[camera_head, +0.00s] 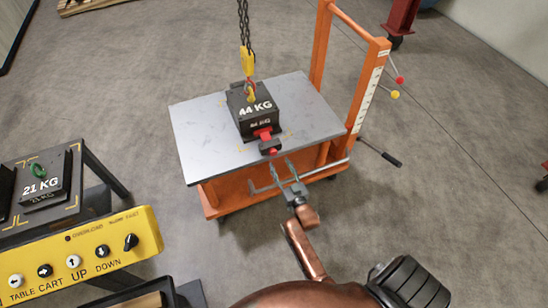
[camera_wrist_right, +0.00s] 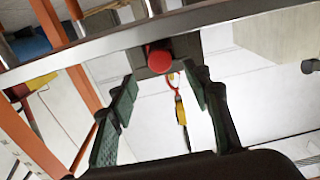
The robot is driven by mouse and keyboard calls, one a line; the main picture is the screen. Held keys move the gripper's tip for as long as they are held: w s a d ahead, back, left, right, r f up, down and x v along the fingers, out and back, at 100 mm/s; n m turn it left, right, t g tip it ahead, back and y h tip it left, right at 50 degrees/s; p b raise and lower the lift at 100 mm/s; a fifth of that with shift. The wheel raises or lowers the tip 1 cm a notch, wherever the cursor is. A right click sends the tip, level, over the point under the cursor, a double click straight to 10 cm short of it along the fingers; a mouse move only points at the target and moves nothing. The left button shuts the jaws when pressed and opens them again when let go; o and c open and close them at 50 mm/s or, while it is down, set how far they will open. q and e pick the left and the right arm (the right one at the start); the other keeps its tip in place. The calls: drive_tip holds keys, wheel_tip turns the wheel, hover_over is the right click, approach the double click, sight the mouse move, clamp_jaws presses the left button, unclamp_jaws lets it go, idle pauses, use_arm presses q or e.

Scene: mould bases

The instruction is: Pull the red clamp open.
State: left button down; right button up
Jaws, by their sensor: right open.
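The red clamp (camera_head: 264,133) sits at the front of a black block marked 44 KG (camera_head: 247,112), with a dark handle part and a red end toward the table's front edge. In the right wrist view its round red end (camera_wrist_right: 159,58) shows just beyond my fingertips, roughly between them. My right gripper (camera_head: 282,168) is open and empty at the front edge of the table, short of the clamp and not visibly touching it. Its two green-padded fingers also show in the right wrist view (camera_wrist_right: 163,92). My left gripper is not in view.
The block stands on a grey tabletop (camera_head: 200,128) of an orange cart with a tall frame (camera_head: 319,50) at right. A yellow hook (camera_head: 247,60) on a chain hangs over the block. A yellow button panel (camera_head: 85,255) and a 21 KG block (camera_head: 45,185) are at left.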

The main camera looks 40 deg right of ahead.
sight(274, 154)
drive_tip(key=b+x, duration=0.1)
drive_tip(key=x, duration=0.3)
drive_tip(key=shift+f, duration=0.2)
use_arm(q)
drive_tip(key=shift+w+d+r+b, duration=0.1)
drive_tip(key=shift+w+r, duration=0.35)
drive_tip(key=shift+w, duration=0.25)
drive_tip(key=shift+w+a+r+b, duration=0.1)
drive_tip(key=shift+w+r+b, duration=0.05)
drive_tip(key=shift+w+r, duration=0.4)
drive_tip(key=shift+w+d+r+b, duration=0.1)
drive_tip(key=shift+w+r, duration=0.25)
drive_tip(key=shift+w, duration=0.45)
use_arm(e)
drive_tip(key=shift+x, duration=0.85)
drive_tip(key=shift+r, duration=0.1)
drive_tip(key=shift+c, duration=0.5)
clamp_jaws()
